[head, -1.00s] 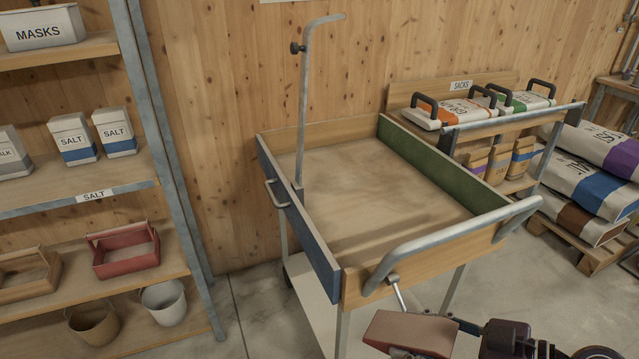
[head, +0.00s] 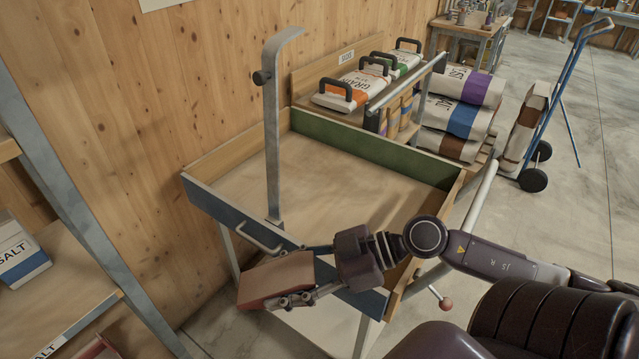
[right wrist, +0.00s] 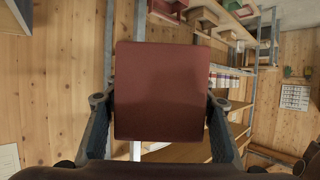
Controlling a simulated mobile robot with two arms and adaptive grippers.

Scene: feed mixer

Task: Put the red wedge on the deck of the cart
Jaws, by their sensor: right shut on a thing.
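The red wedge (head: 276,277) is a dull red block held in my right gripper (head: 290,275), outside the blue near-left side of the cart (head: 360,298). The gripper is shut on it, with a finger on either side; the wedge (right wrist: 160,90) fills the middle of the right wrist view between the fingertips (right wrist: 160,102). The cart's deck (head: 330,180) is a bare tan surface inside low blue, green and wooden sides. My right forearm crosses over the cart's near corner. A lower white shelf shows under the cart. My left gripper is not in view.
A grey upright post with a bent top (head: 272,120) stands at the cart's left side. A metal shelf (head: 95,255) with a salt box (head: 18,250) is at left. Sacks (head: 460,115) and a blue hand truck (head: 565,105) stand beyond.

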